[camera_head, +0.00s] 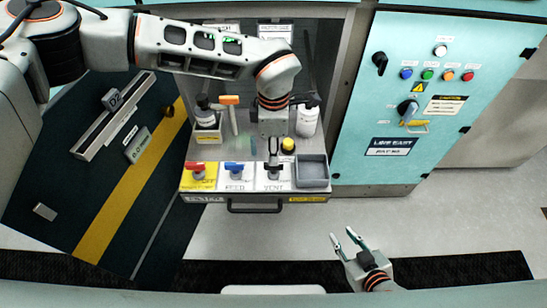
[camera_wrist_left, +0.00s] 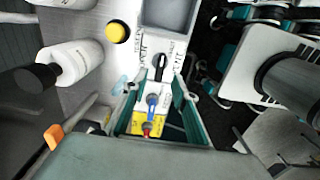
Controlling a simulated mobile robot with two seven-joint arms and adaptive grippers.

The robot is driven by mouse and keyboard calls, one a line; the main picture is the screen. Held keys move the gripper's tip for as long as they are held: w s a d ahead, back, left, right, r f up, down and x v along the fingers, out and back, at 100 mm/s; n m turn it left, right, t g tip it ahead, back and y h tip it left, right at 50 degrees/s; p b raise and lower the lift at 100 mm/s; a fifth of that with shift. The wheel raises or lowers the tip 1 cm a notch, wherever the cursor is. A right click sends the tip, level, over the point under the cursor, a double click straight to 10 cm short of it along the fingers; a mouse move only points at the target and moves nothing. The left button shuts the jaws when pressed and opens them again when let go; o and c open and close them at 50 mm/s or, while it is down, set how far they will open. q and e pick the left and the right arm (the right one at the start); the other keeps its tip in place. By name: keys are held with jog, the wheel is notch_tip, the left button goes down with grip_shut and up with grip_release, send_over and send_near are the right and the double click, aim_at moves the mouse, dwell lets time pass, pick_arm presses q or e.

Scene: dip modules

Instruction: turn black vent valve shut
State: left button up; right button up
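The black vent valve (camera_head: 274,172) sits on the white plate marked VENT, right of the blue valve (camera_head: 235,168) and the red valve (camera_head: 197,171). In the left wrist view the black valve (camera_wrist_left: 160,67) shows as a narrow handle just beyond the fingertips. My left gripper (camera_head: 273,152) points down at the vent panel from behind and partly covers the valve. In the left wrist view my left gripper (camera_wrist_left: 156,82) has its two fingers apart, with nothing held. Contact with the handle cannot be told. My right gripper (camera_head: 345,239) is open and empty over the floor.
A grey tray (camera_head: 312,184) is right of the vent plate. A yellow-capped item (camera_head: 288,146), a white bottle (camera_head: 307,121) and an orange-handled tool (camera_head: 230,101) stand close to the left gripper. A drawer handle (camera_head: 255,208) runs along the front. A teal cabinet (camera_head: 392,179) stands to the right.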

pick_arm(q)
notch_tip(320, 180, up, 7)
jog(key=shift+f, duration=0.2)
dwell(0.5)
